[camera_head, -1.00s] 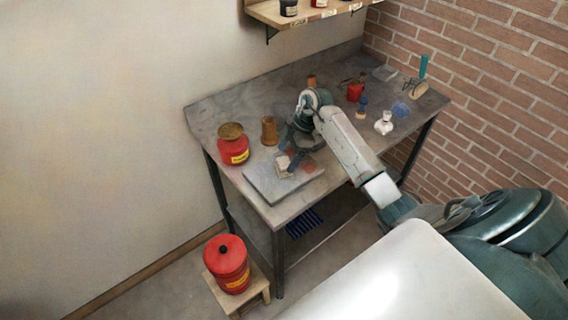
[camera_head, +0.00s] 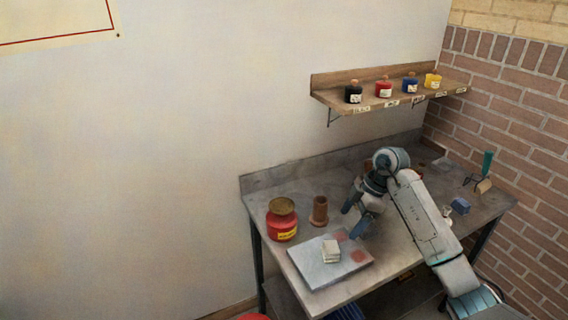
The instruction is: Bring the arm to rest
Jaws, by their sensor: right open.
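My right arm comes in from the lower right and reaches over the metal workbench (camera_head: 262,186). My right gripper (camera_head: 352,222) is open and points down toward the bench, just behind and right of the grey slab (camera_head: 318,272). A small pale block (camera_head: 331,250) stands on the slab, apart from the gripper, and reddish patches show on the slab beside it. Nothing shows between the fingers. My left gripper is not in view.
A red can (camera_head: 281,224) with a brassy top and a brown cylinder (camera_head: 320,210) stand left of the gripper. A wall shelf (camera_head: 345,104) holds several small jars above the bench.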

